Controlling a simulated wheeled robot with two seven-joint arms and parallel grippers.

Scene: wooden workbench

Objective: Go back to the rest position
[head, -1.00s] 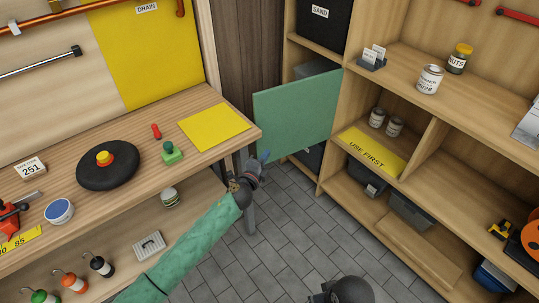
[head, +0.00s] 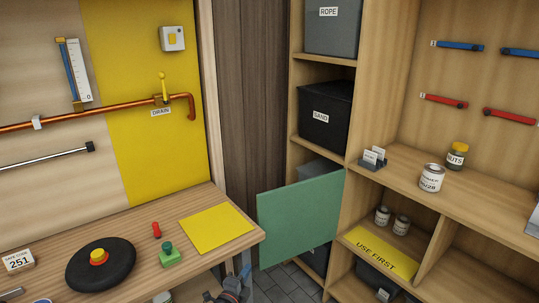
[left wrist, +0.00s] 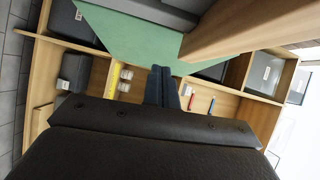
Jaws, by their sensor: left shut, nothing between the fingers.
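My left gripper (head: 243,271) shows at the bottom edge of the head view, below the bench's front right corner. Only its wrist end and fingertips show; most of the arm is out of frame. In the left wrist view its two dark fingers (left wrist: 163,86) lie together, shut, with nothing between them. Beyond them are the green panel (left wrist: 130,35) and the shelf unit. My right gripper is not in view.
An open green door panel (head: 300,218) juts from the shelf unit (head: 480,205). Grey floor (head: 288,283) shows between bench and shelves.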

